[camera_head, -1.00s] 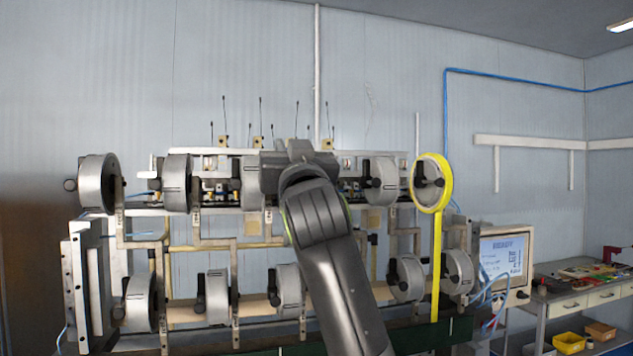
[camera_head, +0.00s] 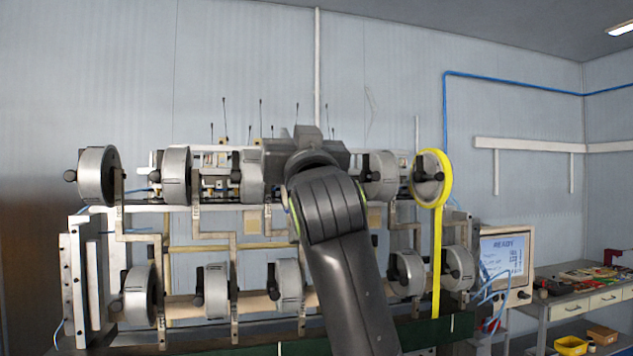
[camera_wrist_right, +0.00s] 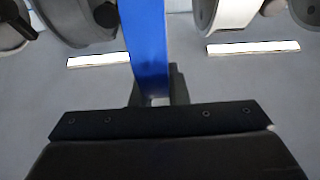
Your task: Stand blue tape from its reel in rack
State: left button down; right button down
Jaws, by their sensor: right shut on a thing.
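In the right wrist view a band of blue tape (camera_wrist_right: 146,45) runs from the top edge down into my right gripper (camera_wrist_right: 155,95). The gripper is shut on the tape. In the head view my right arm comes up from the bottom, and its wrist and gripper body (camera_head: 305,150) lie in front of the machine's upper row. The fingers and the blue tape are hidden behind the arm there. My left gripper is not in view. The rack cannot be told apart from the machine frame.
The winder carries grey reels in an upper row (camera_head: 176,175) and a lower row (camera_head: 216,290). A yellow tape (camera_head: 437,250) hangs from the reel at the upper right. A screen (camera_head: 503,258) and a workbench (camera_head: 590,290) stand to the right.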

jog(key=s+d+b, duration=0.2)
jog(key=s, duration=0.5)
jog(key=s+d+b, duration=0.3)
jog(key=s, duration=0.5)
jog(key=shift+s, duration=0.15)
dwell(0.8)
jog(key=shift+f, duration=0.1)
